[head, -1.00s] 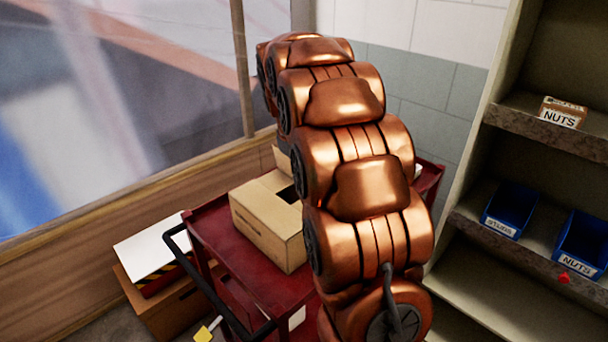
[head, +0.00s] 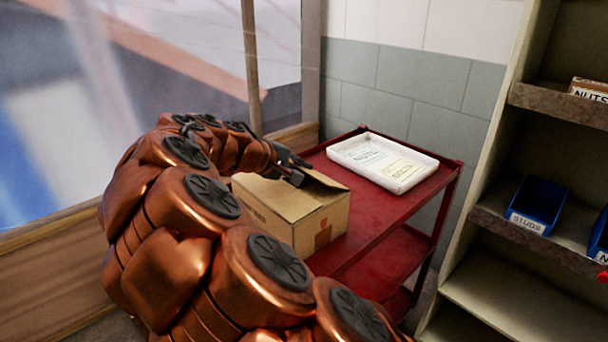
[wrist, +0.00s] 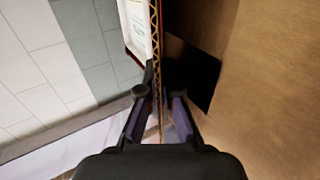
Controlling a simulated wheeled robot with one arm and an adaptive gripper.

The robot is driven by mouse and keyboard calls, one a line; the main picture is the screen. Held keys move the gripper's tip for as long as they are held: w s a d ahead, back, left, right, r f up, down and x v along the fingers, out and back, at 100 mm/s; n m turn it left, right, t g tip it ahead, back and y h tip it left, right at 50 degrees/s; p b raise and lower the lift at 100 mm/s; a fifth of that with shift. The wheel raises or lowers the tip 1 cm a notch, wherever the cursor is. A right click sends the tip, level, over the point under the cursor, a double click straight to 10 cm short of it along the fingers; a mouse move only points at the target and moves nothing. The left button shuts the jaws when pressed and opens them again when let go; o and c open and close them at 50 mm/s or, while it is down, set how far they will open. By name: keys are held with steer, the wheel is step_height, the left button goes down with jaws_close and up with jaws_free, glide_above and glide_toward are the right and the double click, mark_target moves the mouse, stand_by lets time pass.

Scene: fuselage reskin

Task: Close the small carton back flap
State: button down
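The small cardboard carton (head: 285,212) sits on the red cart in the head view. Its top looks mostly covered, with a dark gap by my gripper (head: 296,172) at its far top edge. In the wrist view, a flap's corrugated edge (wrist: 156,40) runs edge-on between the two fingertips of my gripper (wrist: 159,93). The fingers are apart, one on each side of that edge, with gaps visible. The carton's brown cardboard (wrist: 270,80) and a dark opening (wrist: 195,75) lie to the right.
A white tray (head: 385,140) with labelled contents lies on the red cart (head: 368,213) behind the carton. A shelf (head: 485,215) with blue bins (head: 537,205) stands at the right. A window and its wooden ledge are at the left. Cart surface right of the carton is clear.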

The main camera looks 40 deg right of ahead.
steer(key=shift+a+f+h+b, duration=0.15)
steer(key=shift+f+h+b, duration=0.15)
steer(key=shift+h+b, duration=0.3)
steer(key=c, duration=1.8)
jaws_free()
steer(key=o, duration=0.4)
